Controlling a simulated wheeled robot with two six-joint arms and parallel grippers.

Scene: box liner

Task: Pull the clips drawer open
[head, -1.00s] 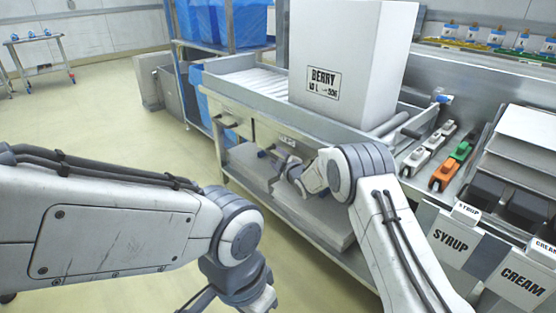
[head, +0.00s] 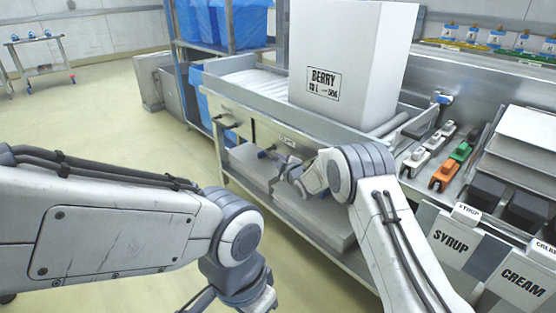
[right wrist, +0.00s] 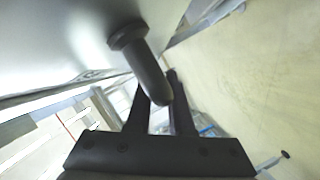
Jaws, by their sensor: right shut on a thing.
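In the right wrist view, a dark peg-like handle (right wrist: 146,68) sticks out from the pale drawer front (right wrist: 70,35). The fingers of the right gripper (right wrist: 167,100) are closed on its end. I cannot see a clear gap showing the drawer open. My left arm crosses the lower left; its gripper fingers are out of frame.
A tall white box (head: 352,65) marked BERRY stands on the roller bench above. A lower shelf (head: 310,215) runs below the drawers. Orange and green clip-like tools (head: 445,175) and SYRUP and CREAM bins (head: 452,242) are at right.

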